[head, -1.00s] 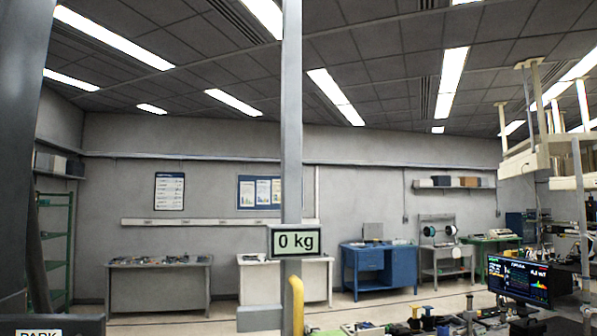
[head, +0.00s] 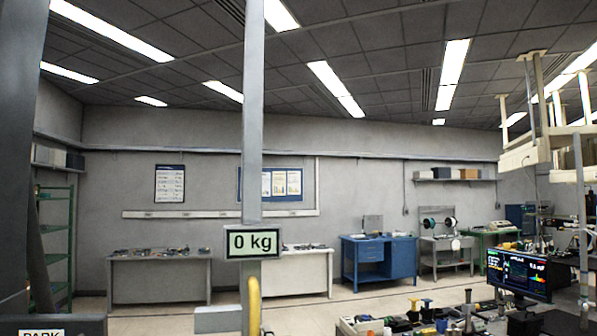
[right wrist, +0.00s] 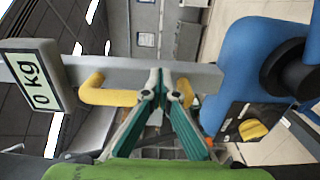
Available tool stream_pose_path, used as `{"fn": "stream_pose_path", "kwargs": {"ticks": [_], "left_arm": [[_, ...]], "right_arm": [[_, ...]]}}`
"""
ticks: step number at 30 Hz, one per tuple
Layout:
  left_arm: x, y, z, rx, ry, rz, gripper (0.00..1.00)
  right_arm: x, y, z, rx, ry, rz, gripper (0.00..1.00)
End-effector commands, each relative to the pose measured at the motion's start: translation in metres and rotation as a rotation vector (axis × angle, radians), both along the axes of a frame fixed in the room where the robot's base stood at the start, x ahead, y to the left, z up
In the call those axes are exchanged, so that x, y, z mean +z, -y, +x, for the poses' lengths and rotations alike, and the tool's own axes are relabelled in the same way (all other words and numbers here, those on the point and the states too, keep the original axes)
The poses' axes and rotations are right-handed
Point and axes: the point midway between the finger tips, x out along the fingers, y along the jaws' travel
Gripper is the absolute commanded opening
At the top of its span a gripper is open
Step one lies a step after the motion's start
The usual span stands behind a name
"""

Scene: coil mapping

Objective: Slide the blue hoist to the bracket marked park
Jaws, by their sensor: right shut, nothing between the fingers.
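In the head view, a grey post (head: 251,120) carries a "0 kg" display (head: 253,242) and a yellow handle (head: 254,305). In the right wrist view, a blue body (right wrist: 238,60) at the end of this post looks like the hoist. The yellow handle also shows there (right wrist: 108,95). My right gripper (right wrist: 163,80) is shut, its teal fingers in front of the handle with nothing between them. Whether they touch the handle I cannot tell. The PARK label (head: 41,333) is partly cut off at the head view's lower left. My left gripper is out of view.
A black box with a yellow knob (right wrist: 252,129) shows beside the blue body. In the head view, a monitor (head: 518,275) and cluttered bench stand at the lower right. Workbenches, including a blue one (head: 378,262), line the far wall. Green shelving (head: 55,235) stands at left.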

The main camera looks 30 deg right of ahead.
Motion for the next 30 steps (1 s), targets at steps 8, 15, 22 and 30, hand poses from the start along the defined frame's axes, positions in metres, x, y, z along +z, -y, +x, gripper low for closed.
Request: {"fn": "stream_pose_path", "kwargs": {"ticks": [8,15,22,30], "left_arm": [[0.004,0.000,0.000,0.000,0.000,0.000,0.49],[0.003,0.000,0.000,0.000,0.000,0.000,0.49],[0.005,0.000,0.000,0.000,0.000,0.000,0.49],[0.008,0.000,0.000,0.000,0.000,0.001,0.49]], "right_arm": [[0.000,-0.022,0.005,0.006,-0.001,0.001,0.00],[0.000,-0.022,0.005,0.003,0.000,0.000,0.00],[0.001,-0.028,0.006,0.004,0.000,0.002,0.00],[0.001,-0.054,0.012,0.008,0.000,0.003,0.00]]}}
